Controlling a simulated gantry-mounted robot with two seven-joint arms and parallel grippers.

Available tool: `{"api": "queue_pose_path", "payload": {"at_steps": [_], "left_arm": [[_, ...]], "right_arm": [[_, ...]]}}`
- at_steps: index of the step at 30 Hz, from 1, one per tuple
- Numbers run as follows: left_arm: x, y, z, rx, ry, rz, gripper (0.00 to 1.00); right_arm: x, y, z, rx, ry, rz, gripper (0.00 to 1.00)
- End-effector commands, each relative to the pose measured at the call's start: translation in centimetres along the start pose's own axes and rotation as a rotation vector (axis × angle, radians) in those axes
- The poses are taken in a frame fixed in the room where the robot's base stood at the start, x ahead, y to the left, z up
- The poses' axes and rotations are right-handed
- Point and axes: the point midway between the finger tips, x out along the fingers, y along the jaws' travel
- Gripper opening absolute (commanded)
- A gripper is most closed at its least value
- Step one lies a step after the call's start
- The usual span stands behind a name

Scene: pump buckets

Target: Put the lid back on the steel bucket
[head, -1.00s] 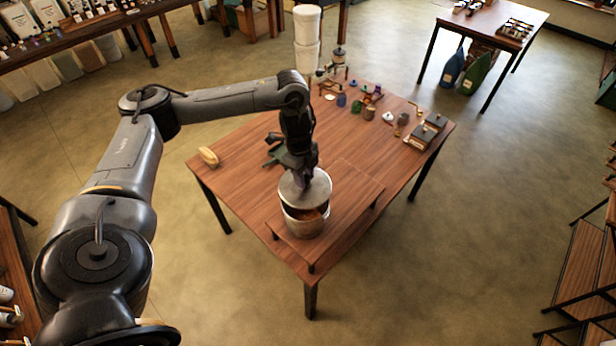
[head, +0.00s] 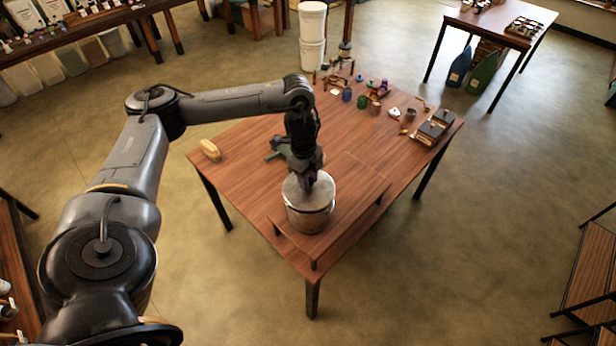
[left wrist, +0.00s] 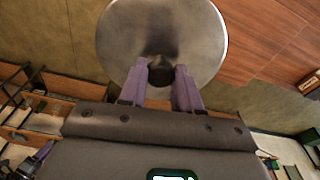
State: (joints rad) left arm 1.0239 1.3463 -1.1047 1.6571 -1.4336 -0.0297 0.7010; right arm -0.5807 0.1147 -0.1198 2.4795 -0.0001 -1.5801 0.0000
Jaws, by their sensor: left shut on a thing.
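The steel bucket (head: 309,218) stands upright on a low wooden riser at the near part of the table. The round steel lid (head: 318,186) lies over the bucket's mouth and covers the opening; whether it is fully seated cannot be told. My left gripper (head: 308,178) is above the lid, shut on its knob. In the left wrist view the lid (left wrist: 163,25) fills the upper middle, and the gripper's purple fingers (left wrist: 161,85) close on the dark knob (left wrist: 162,69). The bucket is hidden behind the lid there.
The wooden riser (head: 355,205) has free room right of the bucket. A yellow object (head: 210,150) lies at the table's left edge. A dark green item (head: 279,149) lies behind my gripper. Small jars and dark boxes (head: 437,127) stand at the back and right.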

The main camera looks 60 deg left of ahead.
Motion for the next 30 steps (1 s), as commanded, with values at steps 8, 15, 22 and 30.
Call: {"api": "queue_pose_path", "payload": {"at_steps": [8, 15, 22, 30], "left_arm": [[-0.02, -0.01, -0.01, 0.0, 0.0, 0.0, 0.0], [-0.05, 0.0, -0.01, 0.0, 0.0, 0.0, 0.0], [-0.13, -0.01, -0.02, 0.0, 0.0, 0.0, 0.0], [-0.07, 0.0, 0.01, 0.0, 0.0, 0.001, 0.0]], "right_arm": [[-0.04, 0.0, -0.02, 0.0, 0.001, 0.0, 0.43], [-0.09, 0.12, -0.01, -0.005, 0.0, 0.004, 0.43], [-0.42, 0.22, -0.09, -0.009, 0.0, 0.007, 0.43], [-0.72, 0.21, -0.2, -0.008, 0.0, 0.006, 0.43]]}}
